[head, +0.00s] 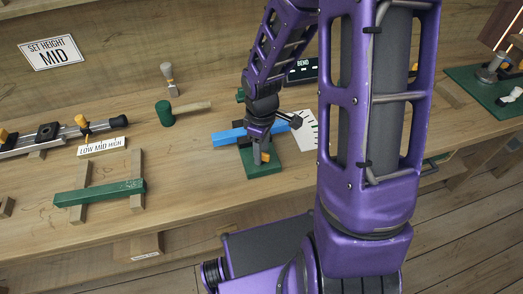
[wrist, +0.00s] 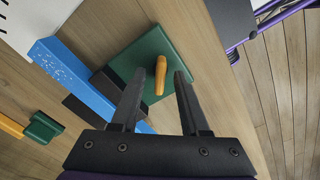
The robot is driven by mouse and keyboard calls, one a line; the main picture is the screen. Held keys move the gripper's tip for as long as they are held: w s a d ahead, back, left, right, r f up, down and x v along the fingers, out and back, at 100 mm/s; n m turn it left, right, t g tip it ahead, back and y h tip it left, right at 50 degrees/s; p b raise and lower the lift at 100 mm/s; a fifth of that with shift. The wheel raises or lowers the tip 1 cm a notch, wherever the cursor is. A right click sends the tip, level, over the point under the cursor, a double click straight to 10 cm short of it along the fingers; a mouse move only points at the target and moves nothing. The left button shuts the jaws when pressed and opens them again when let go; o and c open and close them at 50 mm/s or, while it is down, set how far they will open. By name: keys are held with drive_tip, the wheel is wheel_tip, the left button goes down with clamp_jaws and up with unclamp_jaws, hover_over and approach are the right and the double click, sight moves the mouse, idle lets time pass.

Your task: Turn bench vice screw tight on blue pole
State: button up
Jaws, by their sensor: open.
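The bench vice's green base plate (head: 262,169) sits near the front edge of the workbench; it also shows in the wrist view (wrist: 185,52). The blue pole (head: 229,137) lies beside the vice's dark jaw blocks; it shows at the left of the wrist view (wrist: 72,75). The orange screw handle (wrist: 160,77) stands over the green plate. My gripper (wrist: 161,72) is open, with the handle appearing between its two dark fingertips, with visible gaps. In the head view my gripper (head: 261,150) is above the vice and hides part of it.
A green bar on wooden supports (head: 100,192) lies to the left. A slider rail (head: 60,133) with a LOW MID HIGH label is behind it. A green-headed mallet (head: 166,113) lies at the back. A "SET HEIGHT MID" sign (head: 51,52) is on the wall. Another green board (head: 490,85) is at the right.

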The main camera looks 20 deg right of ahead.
drive_tip(key=shift+c, duration=0.3)
clamp_jaws()
drive_tip(key=shift+m, duration=0.4)
drive_tip(key=m+b, duration=0.1)
drive_tip(key=m, duration=0.3)
drive_tip(key=shift+f+m+b, duration=0.1)
drive_tip(key=shift+m+b, duration=0.65)
drive_tip(key=shift+m, duration=1.85)
drive_tip(key=shift+o, duration=0.3)
unclamp_jaws()
